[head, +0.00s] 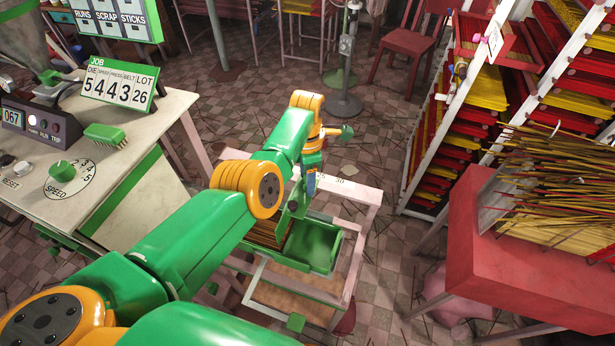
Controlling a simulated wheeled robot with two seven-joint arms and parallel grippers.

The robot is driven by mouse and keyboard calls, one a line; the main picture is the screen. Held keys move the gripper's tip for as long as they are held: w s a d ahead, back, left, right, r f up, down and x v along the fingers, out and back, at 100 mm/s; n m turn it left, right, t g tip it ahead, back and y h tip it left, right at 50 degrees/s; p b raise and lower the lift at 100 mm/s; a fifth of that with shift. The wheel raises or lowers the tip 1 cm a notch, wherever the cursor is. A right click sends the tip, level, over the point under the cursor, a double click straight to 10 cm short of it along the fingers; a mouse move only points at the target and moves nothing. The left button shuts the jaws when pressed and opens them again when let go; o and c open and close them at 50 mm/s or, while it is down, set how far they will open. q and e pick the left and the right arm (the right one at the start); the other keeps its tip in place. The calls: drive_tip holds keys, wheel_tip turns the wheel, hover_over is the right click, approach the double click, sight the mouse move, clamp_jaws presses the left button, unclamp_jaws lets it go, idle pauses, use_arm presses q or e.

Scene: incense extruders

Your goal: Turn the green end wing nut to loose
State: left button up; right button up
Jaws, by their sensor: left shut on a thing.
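My left gripper (309,190) reaches down over the pink-white frame in the middle of the head view, above the near side of its top bar. It is shut on a small green part at the end of the green tray assembly, which looks like the green end wing nut (296,207). The fingers and wrist hide much of the nut, so its angle and how tight it sits cannot be told. The green tray (314,246) sits in the frame just below and right of the fingers. My right gripper is not in view.
Brown sticks (268,233) lie beside the tray. A white bench (140,128) with a speed dial and job sign stands at left. A red table (537,225) heaped with incense sticks and a rack (470,125) stand at right. Tiled floor lies between.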

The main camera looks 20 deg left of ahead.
use_arm(q)
drive_tip(key=shift+w+n, duration=0.1)
drive_tip(key=shift+n, duration=2.1)
drive_tip(key=o, duration=1.4)
drive_tip(key=shift+c, duration=0.2)
drive_tip(key=shift+r, duration=0.15)
wheel_tip(320, 180, up, 7)
drive_tip(key=shift+f, duration=0.1)
